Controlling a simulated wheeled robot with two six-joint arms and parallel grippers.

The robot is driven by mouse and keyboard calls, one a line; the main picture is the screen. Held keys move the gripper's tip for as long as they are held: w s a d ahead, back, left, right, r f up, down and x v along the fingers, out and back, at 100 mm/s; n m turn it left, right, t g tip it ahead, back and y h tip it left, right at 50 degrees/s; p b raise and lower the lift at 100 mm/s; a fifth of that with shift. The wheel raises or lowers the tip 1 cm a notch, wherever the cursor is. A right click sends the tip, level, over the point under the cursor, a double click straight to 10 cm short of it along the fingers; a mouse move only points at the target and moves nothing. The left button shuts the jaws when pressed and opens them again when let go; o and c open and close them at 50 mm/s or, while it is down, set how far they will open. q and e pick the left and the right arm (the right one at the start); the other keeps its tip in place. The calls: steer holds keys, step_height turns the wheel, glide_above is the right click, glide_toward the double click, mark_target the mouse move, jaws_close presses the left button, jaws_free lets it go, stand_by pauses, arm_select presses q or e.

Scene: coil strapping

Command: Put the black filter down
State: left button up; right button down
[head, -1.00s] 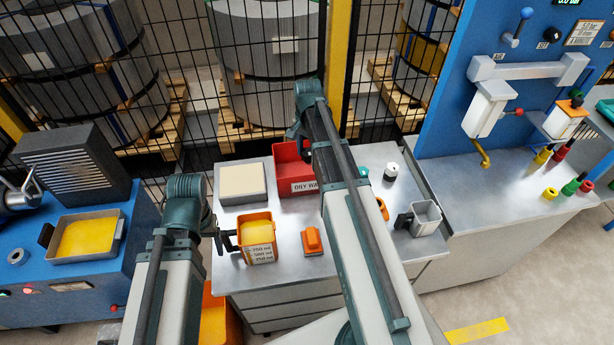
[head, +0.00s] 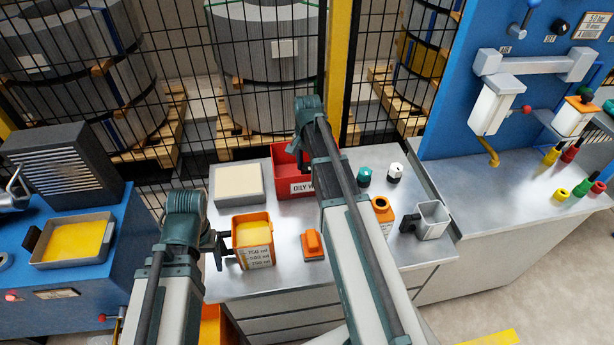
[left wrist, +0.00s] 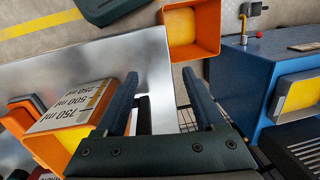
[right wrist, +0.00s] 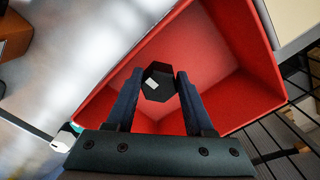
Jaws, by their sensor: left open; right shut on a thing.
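The black filter (right wrist: 156,88) is a small dark faceted piece with a pale label. In the right wrist view it sits between the fingertips of my right gripper (right wrist: 157,72), which is shut on it. Below it is the open mouth of the red oily-waste bin (right wrist: 215,75); the filter is seen against its inside.
The steel worktop (head: 285,258) also holds a beige-topped box (head: 238,181), an orange block (head: 313,245), an orange bottle (head: 382,212), a grey cup (head: 433,218) and two small capped items. A black mesh fence (head: 270,120) stands behind.

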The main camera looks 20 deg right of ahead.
mark_target(307, 167)
arm_select(q)
steer(key=shift+f+b, duration=1.15)
steer(key=shift+f, duration=0.4)
arm_select(e)
steer(key=shift+f, duration=1.5)
steer(key=shift+f, duration=0.1)
arm_select(q)
steer(key=shift+f, duration=0.25)
arm_select(e)
steer(key=shift+f, duration=0.15)
arm_select(q)
steer(key=shift+r, duration=0.15)
arm_select(e)
steer(key=c, duration=0.5)
jaws_free()
arm_select(q)
steer(key=shift+r, duration=0.15)
arm_select(e)
steer(key=shift+r, duration=0.25)
